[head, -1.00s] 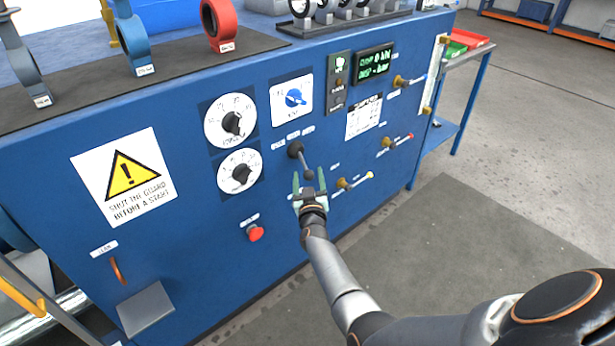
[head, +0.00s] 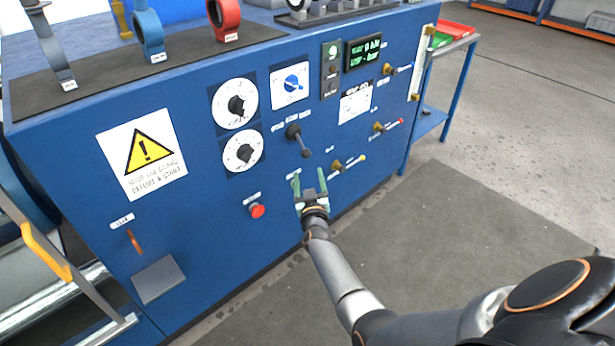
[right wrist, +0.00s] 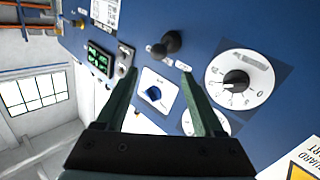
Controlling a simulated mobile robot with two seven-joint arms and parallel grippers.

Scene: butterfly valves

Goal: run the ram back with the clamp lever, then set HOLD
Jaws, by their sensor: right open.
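A short black lever (head: 300,143) with a ball end sticks out of the blue panel, its ball pointing down and slightly right. It also shows in the right wrist view (right wrist: 166,46), beyond the fingertips. I cannot read its small labels. A blue selector knob (head: 291,82) sits on a white plate above it; in the right wrist view it shows between my fingers (right wrist: 154,94). My right gripper (head: 309,175) is open and empty, just below the lever's ball, with its green fingers pointing at the panel. My left gripper is not in view.
Two dials (head: 236,104) are left of the lever, with a red button (head: 257,211) below them. A display (head: 364,53) and several small valve handles (head: 345,164) are to the right. Grey floor (head: 450,230) is clear at the right.

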